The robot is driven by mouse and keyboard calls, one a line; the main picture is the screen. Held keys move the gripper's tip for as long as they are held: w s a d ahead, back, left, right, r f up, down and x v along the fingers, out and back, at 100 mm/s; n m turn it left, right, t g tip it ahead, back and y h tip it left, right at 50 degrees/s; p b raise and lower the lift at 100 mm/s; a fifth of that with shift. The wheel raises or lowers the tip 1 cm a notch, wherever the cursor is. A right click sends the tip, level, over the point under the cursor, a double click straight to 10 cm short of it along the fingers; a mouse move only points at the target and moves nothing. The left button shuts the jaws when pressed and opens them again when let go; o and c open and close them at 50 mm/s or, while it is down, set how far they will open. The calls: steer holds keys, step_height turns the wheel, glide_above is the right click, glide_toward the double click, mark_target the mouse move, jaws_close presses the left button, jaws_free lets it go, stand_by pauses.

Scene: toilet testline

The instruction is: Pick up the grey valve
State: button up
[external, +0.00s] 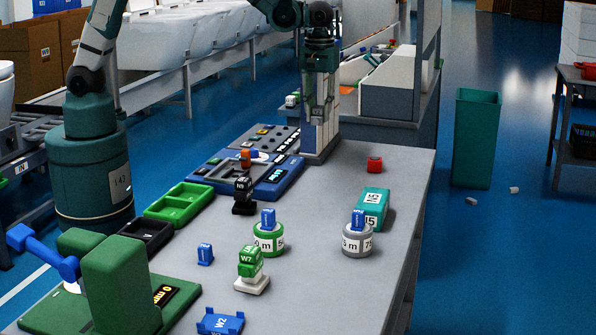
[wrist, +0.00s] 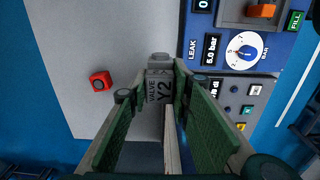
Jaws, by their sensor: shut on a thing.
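The grey valve (wrist: 160,92), labelled "VALVE Y2", sits between the two green-padded fingers of my gripper (wrist: 162,76) in the wrist view. The fingers are closed against its sides. In the external view my gripper (external: 321,105) points down at the far end of the grey table, in front of a pale upright form.
A blue test panel (external: 250,175) with gauge and switches lies beside my gripper; it also shows in the wrist view (wrist: 212,85). A red block (external: 375,164) stands to the right. Green (external: 180,203) and black (external: 147,236) trays and several labelled parts are nearer.

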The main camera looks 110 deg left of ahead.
mark_target(319, 107)
step_height(319, 107, up, 12)
steer(key=shift+f+p, duration=0.25)
steer(key=shift+p, duration=0.2)
stand_by(0.4)
